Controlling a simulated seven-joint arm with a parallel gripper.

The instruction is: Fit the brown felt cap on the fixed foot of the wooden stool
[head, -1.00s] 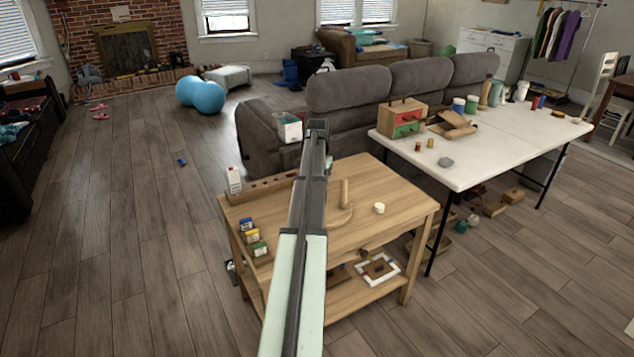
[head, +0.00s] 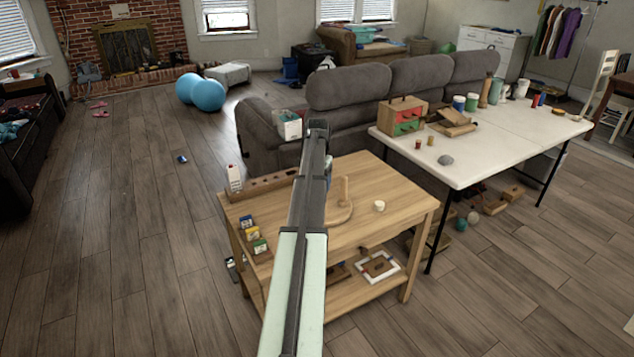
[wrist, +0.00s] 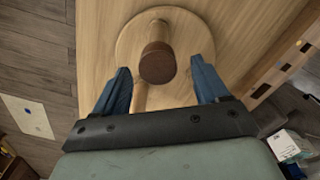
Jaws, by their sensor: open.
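The wooden stool rests on the bench, and its round wooden base (wrist: 128,45) shows in the wrist view. An upright foot rises from it, with the brown felt cap (wrist: 157,64) on its end toward the camera. A pale wooden peg (head: 345,190) stands on the round piece in the head view. My gripper (wrist: 160,75) is open, its blue fingers to the left and right of the capped foot with gaps on both sides. How fully the cap is seated cannot be told.
The wooden bench (head: 395,185) carries a small cream round piece (head: 379,206), several small boxes and a white bottle (head: 234,178) along its left side. A white table (head: 490,150) with many items stands to the right, a grey sofa (head: 350,95) behind. Floor at left is mostly clear.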

